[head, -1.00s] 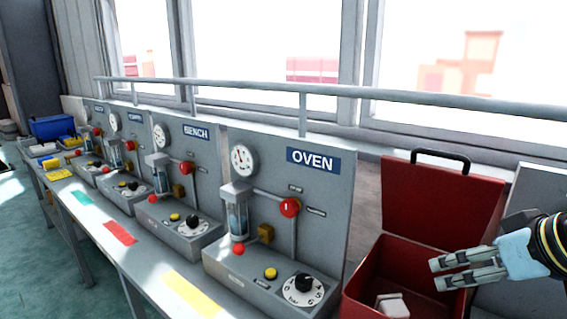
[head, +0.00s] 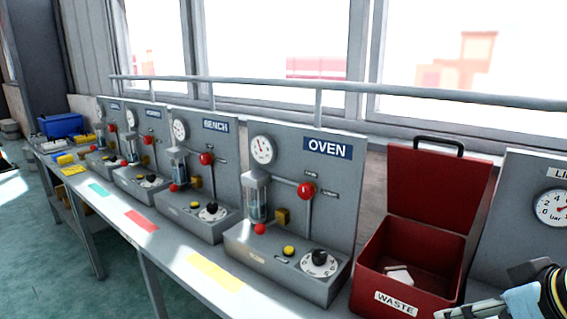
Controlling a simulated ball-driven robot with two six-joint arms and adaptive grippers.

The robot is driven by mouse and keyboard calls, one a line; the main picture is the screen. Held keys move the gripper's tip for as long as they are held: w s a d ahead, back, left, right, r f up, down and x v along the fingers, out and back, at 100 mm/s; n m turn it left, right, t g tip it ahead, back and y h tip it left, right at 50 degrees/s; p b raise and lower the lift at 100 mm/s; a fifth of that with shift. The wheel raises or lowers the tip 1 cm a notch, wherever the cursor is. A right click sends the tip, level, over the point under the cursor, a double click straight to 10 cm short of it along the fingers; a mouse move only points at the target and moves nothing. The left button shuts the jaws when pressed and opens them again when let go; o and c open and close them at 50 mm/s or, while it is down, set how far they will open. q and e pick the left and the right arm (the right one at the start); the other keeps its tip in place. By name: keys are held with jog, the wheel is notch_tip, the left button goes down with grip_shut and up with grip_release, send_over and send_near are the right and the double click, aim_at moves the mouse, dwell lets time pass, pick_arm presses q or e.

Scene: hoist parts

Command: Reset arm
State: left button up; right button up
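My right gripper (head: 472,312) shows at the bottom right corner of the head view, low in front of the red waste box. Its fingers are partly cut off by the frame edge, and I cannot tell whether they are open or shut. Nothing is visible in it. My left gripper is not in view.
The open red waste box (head: 378,277) holds a white object (head: 399,274). To its left stand the OVEN panel (head: 330,190), the BENCH panel (head: 222,150) and others with gauges and knobs. A gauge panel (head: 520,215) stands at right. A rail (head: 240,84) runs behind. Coloured mats (head: 215,270) lie along the bench front.

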jog(key=s+f+g+h, duration=0.2)
jog(key=s+f+g, duration=0.1)
jog(key=s, duration=1.2)
jog(key=s+d+f+m+g+b, duration=0.2)
jog(key=f+b, duration=0.7)
jog(key=f, duration=2.8)
pick_arm(q)
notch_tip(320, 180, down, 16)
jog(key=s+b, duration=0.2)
jog(key=b, duration=0.5)
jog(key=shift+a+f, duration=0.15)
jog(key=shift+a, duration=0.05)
pick_arm(e)
jog(key=s+d+f, duration=0.1)
jog(key=s+f, duration=1.8)
jog(key=f, duration=0.3)
jog(key=shift+s+d+n+g, duration=0.25)
jog(key=shift+s+n+g, duration=0.05)
